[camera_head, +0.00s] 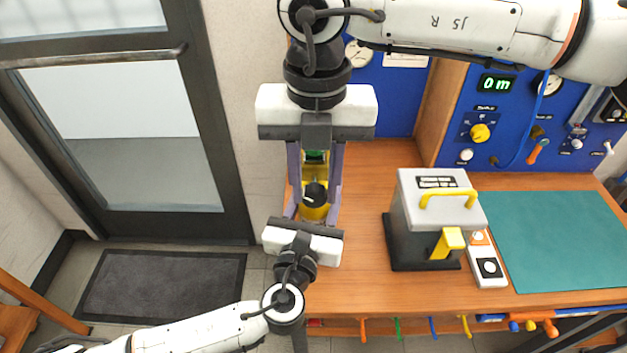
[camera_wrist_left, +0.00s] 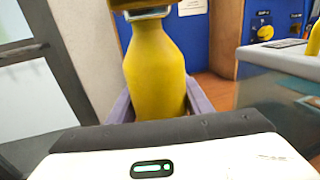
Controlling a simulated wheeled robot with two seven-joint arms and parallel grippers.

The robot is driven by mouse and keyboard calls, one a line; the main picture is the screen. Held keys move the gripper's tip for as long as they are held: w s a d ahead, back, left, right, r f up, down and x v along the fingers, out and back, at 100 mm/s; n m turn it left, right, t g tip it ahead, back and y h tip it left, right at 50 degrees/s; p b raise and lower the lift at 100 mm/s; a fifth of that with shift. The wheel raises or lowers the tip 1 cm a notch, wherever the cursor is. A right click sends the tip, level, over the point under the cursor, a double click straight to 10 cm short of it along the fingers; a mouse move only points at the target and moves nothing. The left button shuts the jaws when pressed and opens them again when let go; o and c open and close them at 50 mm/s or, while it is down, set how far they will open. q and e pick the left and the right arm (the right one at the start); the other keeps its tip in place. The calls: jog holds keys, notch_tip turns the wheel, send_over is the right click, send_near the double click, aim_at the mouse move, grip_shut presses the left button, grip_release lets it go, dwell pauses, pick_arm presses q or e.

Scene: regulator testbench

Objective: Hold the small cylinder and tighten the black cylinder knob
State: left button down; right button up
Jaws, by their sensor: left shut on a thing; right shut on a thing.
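A small yellow cylinder (camera_head: 313,213) with a bottle-like shape is at the left end of the wooden table. A black knob (camera_head: 315,193) shows at its upper part in the head view. My left gripper (camera_head: 312,205) comes in from below and is shut on the yellow cylinder, which also shows upright between its purple fingers in the left wrist view (camera_wrist_left: 155,75). My right gripper (camera_head: 316,178) reaches in from above and is shut around the top fitting by the black knob. Its exact contact is hidden. The cylinder's base is hidden.
A grey box with a yellow handle (camera_head: 437,215) stands to the right on the wooden table (camera_head: 365,220). Beyond it is a teal mat (camera_head: 560,240). A blue panel (camera_head: 465,100) with knobs and gauges stands behind. A door (camera_head: 120,110) is at the left.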

jog(key=y, duration=0.2)
jog(key=d+y, duration=0.1)
jog(key=y, duration=0.1)
jog(key=shift+f, duration=0.2)
jog(key=y, duration=0.4)
jog(key=shift+s+d+f+y, duration=0.1)
jog(key=shift+d+f+y, duration=0.2)
jog(key=shift+y, duration=0.1)
jog(key=shift+d+f+y, duration=0.1)
jog(key=shift+f+y, duration=0.05)
jog(key=shift+y, duration=1.3)
jog(key=shift+f+y, duration=0.2)
jog(key=shift+y, duration=1.3)
jog(key=shift+d+f+y, duration=0.1)
jog(key=shift+f+y, duration=0.05)
jog(key=shift+y, duration=1.3)
jog(key=o, duration=1)
jog(key=shift+o, duration=0.2)
